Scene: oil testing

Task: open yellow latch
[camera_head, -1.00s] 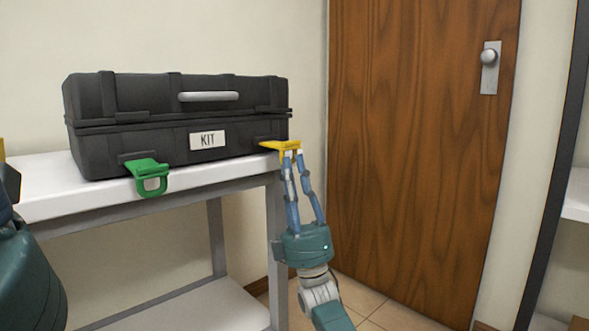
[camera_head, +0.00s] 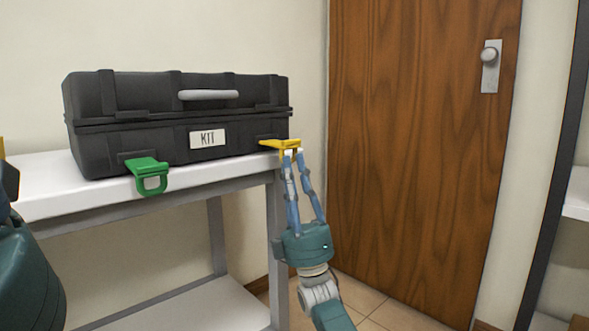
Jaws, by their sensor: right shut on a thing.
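The black kit case (camera_head: 150,125) sits shut on the white table. Its yellow latch (camera_head: 279,144) is at the right of the front face and sticks outward, roughly level. The green latch (camera_head: 148,174) at the left of the front face also sticks out, with its loop hanging down. My right gripper (camera_head: 293,153) comes from below, and its fingertips are shut on the outer end of the yellow latch. Only part of my left arm shows at the left edge; its fingertips are out of view.
The white table (camera_head: 230,172) has a narrow front rim and a lower shelf. A brown wooden door (camera_head: 420,140) stands at the right, with a dark-framed shelf (camera_head: 545,240) at the far right. The floor between table and door is clear.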

